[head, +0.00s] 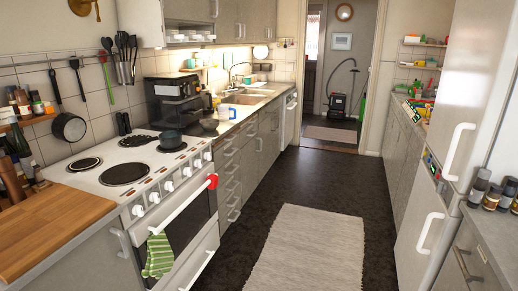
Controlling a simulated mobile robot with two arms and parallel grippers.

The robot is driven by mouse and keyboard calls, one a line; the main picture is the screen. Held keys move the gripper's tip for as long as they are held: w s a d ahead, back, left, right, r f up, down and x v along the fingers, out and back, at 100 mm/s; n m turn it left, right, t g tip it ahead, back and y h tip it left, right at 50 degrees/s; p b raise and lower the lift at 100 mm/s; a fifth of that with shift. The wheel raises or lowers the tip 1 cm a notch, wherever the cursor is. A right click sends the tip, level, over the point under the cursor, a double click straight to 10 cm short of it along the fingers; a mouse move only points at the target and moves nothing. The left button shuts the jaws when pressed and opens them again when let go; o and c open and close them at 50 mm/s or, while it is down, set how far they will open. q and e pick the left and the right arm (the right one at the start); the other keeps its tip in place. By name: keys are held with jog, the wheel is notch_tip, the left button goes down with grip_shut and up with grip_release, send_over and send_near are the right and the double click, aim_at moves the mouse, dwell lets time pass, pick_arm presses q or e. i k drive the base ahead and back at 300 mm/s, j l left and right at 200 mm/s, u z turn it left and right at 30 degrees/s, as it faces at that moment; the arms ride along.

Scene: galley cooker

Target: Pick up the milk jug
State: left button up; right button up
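I cannot surely pick out a milk jug in the head view. A small white and blue item (226,113) stands on the left counter past the cooker, beside a dark bowl (209,125). It is too small to tell whether it is a jug. Neither of my grippers is in view.
The white cooker (110,178) at the left bears a dark pot (171,140). A wooden board (50,225) lies nearer. A black coffee machine (172,97) stands beyond the cooker. A fridge (440,190) stands at the right. The floor with a pale rug (305,250) is clear.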

aim_at(223, 110)
jog(key=i+l+z, duration=0.25)
jog(key=i, duration=0.9)
jog(key=i+j+z, duration=0.25)
jog(key=i, duration=0.9)
jog(key=i+u, duration=0.4)
jog(key=i+l+u, duration=0.2)
jog(key=i+u, duration=0.25)
jog(key=i+l+u, duration=0.4)
jog(key=j, duration=0.1)
